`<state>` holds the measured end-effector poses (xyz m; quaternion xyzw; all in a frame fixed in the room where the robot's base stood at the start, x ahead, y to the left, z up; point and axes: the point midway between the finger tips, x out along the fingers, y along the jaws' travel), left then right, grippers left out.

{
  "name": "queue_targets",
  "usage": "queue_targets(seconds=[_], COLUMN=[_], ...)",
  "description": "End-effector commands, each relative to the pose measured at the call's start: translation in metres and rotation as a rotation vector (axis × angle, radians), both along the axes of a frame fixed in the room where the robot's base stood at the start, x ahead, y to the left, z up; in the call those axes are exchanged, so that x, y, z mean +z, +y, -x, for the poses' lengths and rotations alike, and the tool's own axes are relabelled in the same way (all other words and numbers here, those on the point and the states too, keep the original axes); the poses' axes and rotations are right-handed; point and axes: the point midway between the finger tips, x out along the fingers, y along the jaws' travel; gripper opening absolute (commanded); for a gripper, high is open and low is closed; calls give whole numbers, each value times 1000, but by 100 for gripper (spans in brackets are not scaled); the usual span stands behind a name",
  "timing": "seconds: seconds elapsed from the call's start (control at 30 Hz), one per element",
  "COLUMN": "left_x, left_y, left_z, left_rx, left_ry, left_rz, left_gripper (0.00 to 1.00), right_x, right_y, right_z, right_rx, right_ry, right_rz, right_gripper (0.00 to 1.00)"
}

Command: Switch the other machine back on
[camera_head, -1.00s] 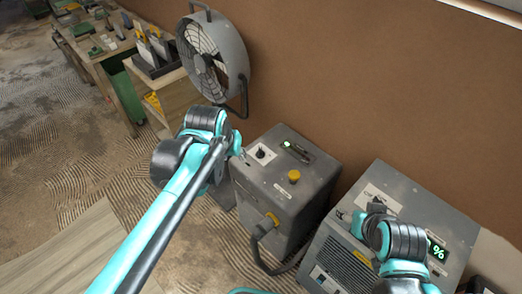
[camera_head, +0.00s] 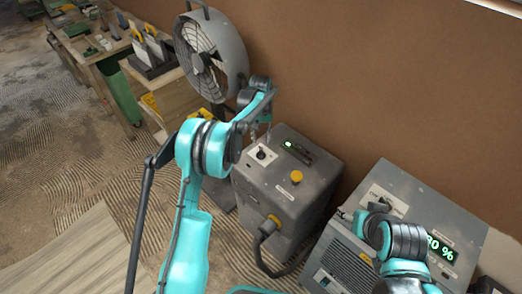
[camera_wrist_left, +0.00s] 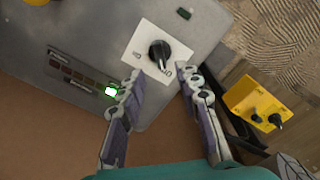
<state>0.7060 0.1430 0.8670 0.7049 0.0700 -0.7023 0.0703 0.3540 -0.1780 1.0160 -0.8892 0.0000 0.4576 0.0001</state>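A grey box-shaped machine (camera_head: 275,205) stands by the wall with a black rotary knob (camera_head: 261,153) on a white plate, a lit green indicator (camera_head: 289,145) and a yellow button (camera_head: 297,176) on top. My left gripper (camera_head: 261,132) is above the knob, open and empty. In the left wrist view the knob (camera_wrist_left: 160,53) lies just beyond the two parted fingertips (camera_wrist_left: 161,78), apparently untouched.
A grey drum fan (camera_head: 212,55) stands behind the left arm. A wooden workbench (camera_head: 105,50) with tools is at upper left. A thick dark cable (camera_head: 262,250) loops from the first machine's front. A yellow box (camera_wrist_left: 255,103) shows beside the machine in the wrist view.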

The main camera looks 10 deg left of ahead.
Motion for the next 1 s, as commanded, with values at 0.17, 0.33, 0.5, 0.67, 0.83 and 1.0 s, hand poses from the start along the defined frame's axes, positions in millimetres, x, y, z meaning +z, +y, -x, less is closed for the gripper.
queue_targets(seconds=[0.17, 0.33, 0.5, 0.67, 0.83, 1.0], left_x=[-15, -40, -68, -82, -82, -81], left_y=[0, -1, 0, 0, 0, 0], left_z=[-1, -1, -1, -1, -1, -1], left_rx=[2, 1, 1, 1, 1, 1], left_ry=[5, 5, 4, 4, 4, 4], left_rz=[0, 0, 0, 0, 0, 0], left_gripper=[34, 34, 34, 34, 34, 5], right_x=[-4, -14, -24, -27, -26, -26], right_y=[0, 0, 0, 0, 0, 0], right_z=[0, 0, 0, 0, 0, 0], right_rx=[0, 0, 0, 0, 0, 0], right_ry=[0, 0, 0, 0, 0, 0], right_rz=[0, 0, 0, 0, 0, 0], right_gripper=[61, 61, 61, 61, 61, 61])
